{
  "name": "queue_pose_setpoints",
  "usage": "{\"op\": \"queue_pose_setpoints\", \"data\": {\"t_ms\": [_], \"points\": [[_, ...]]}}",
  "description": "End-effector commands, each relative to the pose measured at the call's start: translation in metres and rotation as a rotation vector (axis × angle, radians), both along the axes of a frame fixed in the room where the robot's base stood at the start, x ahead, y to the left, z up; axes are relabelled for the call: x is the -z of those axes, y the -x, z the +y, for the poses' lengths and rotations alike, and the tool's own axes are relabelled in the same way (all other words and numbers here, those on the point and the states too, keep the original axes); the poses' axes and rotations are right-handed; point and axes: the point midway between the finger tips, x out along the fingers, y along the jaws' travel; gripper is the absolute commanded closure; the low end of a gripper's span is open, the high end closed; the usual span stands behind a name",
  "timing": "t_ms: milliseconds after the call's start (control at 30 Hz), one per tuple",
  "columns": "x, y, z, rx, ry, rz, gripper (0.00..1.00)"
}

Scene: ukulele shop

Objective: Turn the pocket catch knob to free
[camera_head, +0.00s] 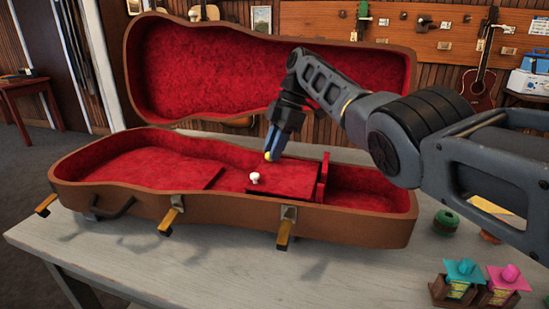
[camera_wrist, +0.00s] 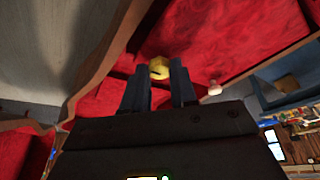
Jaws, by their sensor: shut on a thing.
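The open ukulele case (camera_head: 365,221) lies on the table, brown outside and lined in red plush. A red pocket lid (camera_head: 295,180) covers a compartment in it, with a white knob (camera_head: 254,178) near its front left corner. My gripper (camera_head: 273,147) points down over the back part of the pocket. It is shut on a small yellow knob (camera_wrist: 159,68), likely the pocket catch knob, which also shows at the fingertips in the head view (camera_head: 268,156). The fingers hide much of it, so I cannot tell which way it is turned. The white knob also shows in the wrist view (camera_wrist: 214,89).
The raised case lid (camera_head: 225,69) stands behind my gripper. Latches (camera_head: 285,228) hang open on the case front. The table front is clear.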

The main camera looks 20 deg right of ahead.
Motion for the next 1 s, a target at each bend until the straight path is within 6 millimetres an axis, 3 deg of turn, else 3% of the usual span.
{"op": "queue_pose_setpoints", "data": {"t_ms": [767,800,1000], "points": [[-0.0003,-0.0006,0.0009,-0.072,0.000,0.001,1.00],[-0.0003,-0.0006,0.0009,-0.072,0.000,0.001,0.70],[-0.0001,-0.0006,0.0006,-0.071,0.000,0.001,0.51]]}}
